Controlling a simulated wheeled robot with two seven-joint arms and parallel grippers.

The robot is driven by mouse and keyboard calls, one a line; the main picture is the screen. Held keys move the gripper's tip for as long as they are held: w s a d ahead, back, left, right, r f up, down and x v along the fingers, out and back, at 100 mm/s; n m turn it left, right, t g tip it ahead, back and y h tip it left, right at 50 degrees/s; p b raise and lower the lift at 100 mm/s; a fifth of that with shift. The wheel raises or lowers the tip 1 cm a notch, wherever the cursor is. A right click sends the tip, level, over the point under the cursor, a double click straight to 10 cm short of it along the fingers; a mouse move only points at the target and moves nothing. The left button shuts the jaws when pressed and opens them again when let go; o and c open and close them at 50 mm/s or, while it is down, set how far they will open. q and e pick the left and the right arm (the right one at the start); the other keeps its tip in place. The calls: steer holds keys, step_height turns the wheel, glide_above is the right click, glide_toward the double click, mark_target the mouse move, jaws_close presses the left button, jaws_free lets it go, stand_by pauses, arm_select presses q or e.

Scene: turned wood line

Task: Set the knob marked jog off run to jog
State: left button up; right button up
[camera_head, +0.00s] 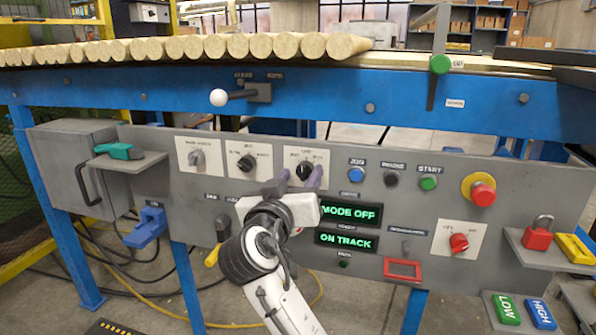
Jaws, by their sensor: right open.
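Three selector knobs on white plates sit in a row on the grey panel: a grey knob (197,158), a black knob (246,163) and a second black knob (304,170). Their small labels are too blurred to read surely, so I cannot tell for certain which is the jog off run knob. My right gripper (296,179) is open, its two purple-grey fingers at either side of the rightmost black knob's lower part. I cannot tell whether they touch it. A green-lit display (350,213) below reads MODE OFF. My left gripper is not in view.
A second display (345,240) reads ON TRACK. Right of the knobs are a blue button (355,174), a green START button (428,183) and a red mushroom button (481,192). A white-balled lever (220,97) juts out above the knobs. A red knob (459,242) is lower right.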

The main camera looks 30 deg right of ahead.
steer(key=shift+w+d, duration=0.4)
steer(key=shift+d, duration=0.05)
steer(key=c, duration=1.1)
